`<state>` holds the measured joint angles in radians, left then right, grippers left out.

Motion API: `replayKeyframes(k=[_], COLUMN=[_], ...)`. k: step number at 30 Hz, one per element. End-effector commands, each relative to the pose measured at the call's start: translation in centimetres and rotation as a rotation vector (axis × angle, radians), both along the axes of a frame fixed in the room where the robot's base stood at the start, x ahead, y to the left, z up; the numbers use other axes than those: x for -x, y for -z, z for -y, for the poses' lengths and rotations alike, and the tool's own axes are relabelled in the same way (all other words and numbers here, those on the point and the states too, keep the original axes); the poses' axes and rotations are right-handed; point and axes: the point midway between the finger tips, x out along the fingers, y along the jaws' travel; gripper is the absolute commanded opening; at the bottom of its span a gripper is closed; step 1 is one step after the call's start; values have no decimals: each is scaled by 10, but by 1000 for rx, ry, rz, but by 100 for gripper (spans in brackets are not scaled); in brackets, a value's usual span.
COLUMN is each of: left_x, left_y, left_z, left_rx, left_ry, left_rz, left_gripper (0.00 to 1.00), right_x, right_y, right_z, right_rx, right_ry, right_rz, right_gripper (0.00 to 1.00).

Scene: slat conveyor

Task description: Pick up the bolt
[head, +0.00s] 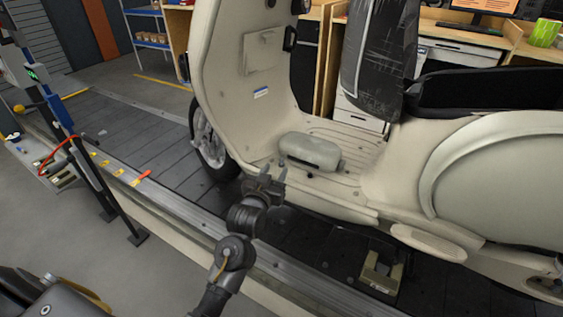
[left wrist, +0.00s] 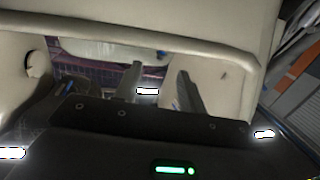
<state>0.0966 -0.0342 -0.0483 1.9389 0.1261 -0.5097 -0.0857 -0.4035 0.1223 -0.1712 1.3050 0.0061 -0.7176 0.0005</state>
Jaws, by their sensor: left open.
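My left gripper (head: 272,178) is open beside the cream scooter's (head: 330,185) footboard, its fingers toward the grey-green pad (head: 310,150) there. In the left wrist view its two fingers (left wrist: 160,72) stand apart, with cream bodywork and a dark gap beyond them. Nothing is clearly held between them. I cannot make out the bolt for certain in either view; a small dark spot by the pad's near end is too small to identify. My right gripper is not in view.
The scooter stands over the dark slat conveyor (head: 130,140), whose metal edge rail (head: 190,215) runs in front. A blue-and-black post (head: 85,160) stands at the left. Small yellow and red pieces lie along the conveyor edge. A beige-and-black block (head: 381,272) sits under the scooter.

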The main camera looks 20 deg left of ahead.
Motion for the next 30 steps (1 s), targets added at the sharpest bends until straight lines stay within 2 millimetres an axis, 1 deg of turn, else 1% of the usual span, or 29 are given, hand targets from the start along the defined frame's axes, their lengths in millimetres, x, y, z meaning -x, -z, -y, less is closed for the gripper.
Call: replayKeyframes(k=[1, 6, 8, 15, 18, 26, 30], left_x=[-4, -7, -11, -46, -55, -57, -57], left_y=[0, 0, 0, 0, 1, 1, 1], left_z=[0, 0, -1, -4, -4, -4, -4], left_rx=[0, 0, 0, -1, -2, -2, -1], left_ry=[0, 0, 0, -1, -1, 0, 0], left_rz=[0, 0, 0, 0, 0, 0, 0], left_gripper=[41, 41, 41, 41, 41, 41, 24], right_x=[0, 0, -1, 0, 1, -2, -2], right_y=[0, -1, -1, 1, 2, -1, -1], right_z=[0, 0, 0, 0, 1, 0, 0], right_rx=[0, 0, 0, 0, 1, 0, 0], right_ry=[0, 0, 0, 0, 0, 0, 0], right_rz=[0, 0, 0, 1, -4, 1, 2], right_gripper=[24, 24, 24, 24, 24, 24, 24])
